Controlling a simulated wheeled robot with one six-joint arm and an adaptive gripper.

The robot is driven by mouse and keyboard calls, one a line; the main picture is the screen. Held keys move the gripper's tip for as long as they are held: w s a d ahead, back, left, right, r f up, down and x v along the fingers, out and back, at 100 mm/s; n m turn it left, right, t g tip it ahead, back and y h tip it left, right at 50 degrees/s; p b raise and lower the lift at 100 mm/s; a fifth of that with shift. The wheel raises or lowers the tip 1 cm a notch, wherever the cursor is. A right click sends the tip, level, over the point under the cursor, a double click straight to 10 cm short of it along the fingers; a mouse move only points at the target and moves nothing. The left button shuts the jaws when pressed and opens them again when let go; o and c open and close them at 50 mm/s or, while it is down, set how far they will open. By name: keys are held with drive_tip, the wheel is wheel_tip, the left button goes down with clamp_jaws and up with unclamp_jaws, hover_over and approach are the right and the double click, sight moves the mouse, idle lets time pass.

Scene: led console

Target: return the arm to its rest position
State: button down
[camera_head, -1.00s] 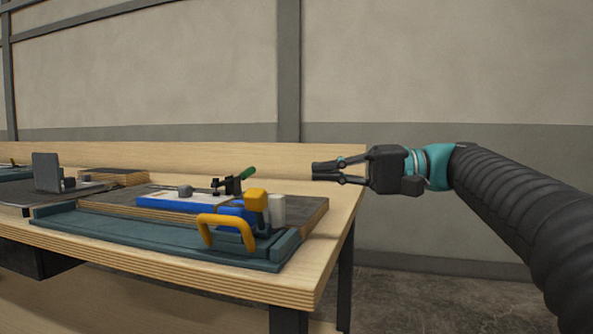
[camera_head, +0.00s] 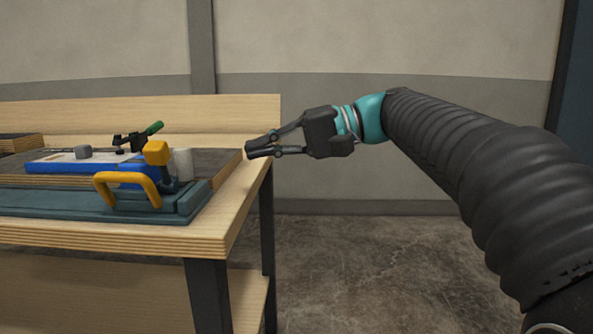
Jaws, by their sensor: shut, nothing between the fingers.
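My gripper (camera_head: 250,150) is shut and empty. It points left, in the air near the right edge of the wooden workbench (camera_head: 215,238). My arm (camera_head: 455,150) reaches in from the lower right, covered in a black ribbed sleeve with a teal joint behind the gripper. The gripper appears apart from the fixture on the bench, though its tips overlap the bench's right edge in the picture.
The floor (camera_head: 370,270) right of the bench is clear. A wall stands behind.

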drive_tip(key=s+d+f+t+h, duration=0.2)
drive_tip(key=s+d+f+h, duration=0.3)
drive_tip(key=d+f, duration=0.3)
drive_tip(key=s+d+f+m+t+h+p, duration=0.1)
drive_tip(key=s+d+f+h, duration=0.4)
drive_tip(key=f, duration=0.7)
drive_tip(key=s+d+f+m+t+h+p, duration=0.1)
drive_tip(key=s+d+f+t+h, duration=0.3)
drive_tip(key=s+d+f, duration=0.4)
wheel_tip(320, 180, down, 2)
drive_tip(key=d+h, duration=0.1)
drive_tip(key=d, duration=0.1)
drive_tip(key=shift+d+f, duration=0.2)
drive_tip(key=shift+d, duration=0.1)
